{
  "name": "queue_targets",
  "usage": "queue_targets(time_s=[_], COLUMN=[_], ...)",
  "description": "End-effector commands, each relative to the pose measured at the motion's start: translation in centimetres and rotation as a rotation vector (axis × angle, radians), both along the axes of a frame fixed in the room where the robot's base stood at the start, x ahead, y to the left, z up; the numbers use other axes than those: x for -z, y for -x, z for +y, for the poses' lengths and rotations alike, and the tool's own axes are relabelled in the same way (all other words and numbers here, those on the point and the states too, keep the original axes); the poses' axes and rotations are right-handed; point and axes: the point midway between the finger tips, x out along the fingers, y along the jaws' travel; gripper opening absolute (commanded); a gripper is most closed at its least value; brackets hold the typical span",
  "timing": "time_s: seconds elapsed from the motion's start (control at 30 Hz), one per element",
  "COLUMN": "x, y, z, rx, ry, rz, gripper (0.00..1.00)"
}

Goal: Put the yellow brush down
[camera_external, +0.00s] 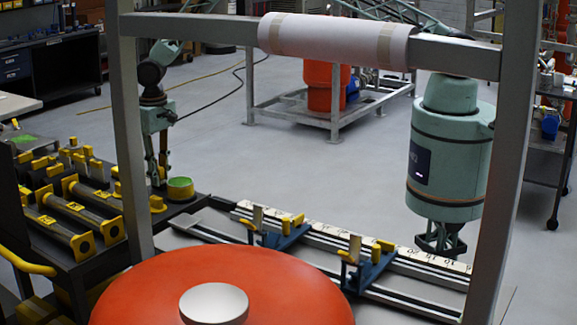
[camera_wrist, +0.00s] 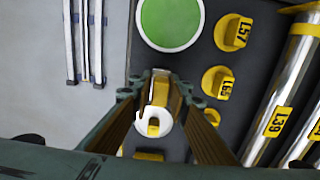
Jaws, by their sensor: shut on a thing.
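My gripper (camera_external: 157,182) points down over the dark bench at the left in the external view. In the wrist view my gripper (camera_wrist: 160,92) is shut on the brush (camera_wrist: 153,123), whose pale round part and yellow middle show between the fingers. In the external view a small yellow end of the brush (camera_external: 157,203) shows just below the fingertips, close to the bench top. I cannot tell whether it touches the bench. Most of its shape is hidden by the fingers.
A round pot with green inside (camera_external: 180,187) stands right of my gripper; it also shows in the wrist view (camera_wrist: 170,22). Yellow tagged pieces (camera_wrist: 217,82) and metal tubes with yellow ends (camera_external: 85,215) lie nearby. A grey frame post (camera_external: 130,130) stands in the foreground.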

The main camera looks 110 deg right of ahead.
Motion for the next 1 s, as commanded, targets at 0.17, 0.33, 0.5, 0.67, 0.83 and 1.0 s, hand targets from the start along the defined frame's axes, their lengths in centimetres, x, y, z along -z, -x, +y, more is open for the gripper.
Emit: queue_targets(time_s=[0.17, 0.33, 0.5, 0.67, 0.83, 1.0], x=[0.39, 0.39, 0.65, 0.71, 0.69, 0.68], y=[-0.03, -0.02, -0.01, -0.01, -0.01, -0.01], z=[0.01, 0.02, 0.01, 0.02, 0.02, 0.02], rx=[0.0, 0.0, -0.001, -0.001, -0.001, -0.001], ry=[0.0, 0.001, 0.0, 0.0, 0.0, 0.0], rz=[-0.001, -0.001, 0.0, 0.0, 0.0, 0.0], gripper=[0.01, 0.01, 0.01, 0.24, 0.3, 0.3])
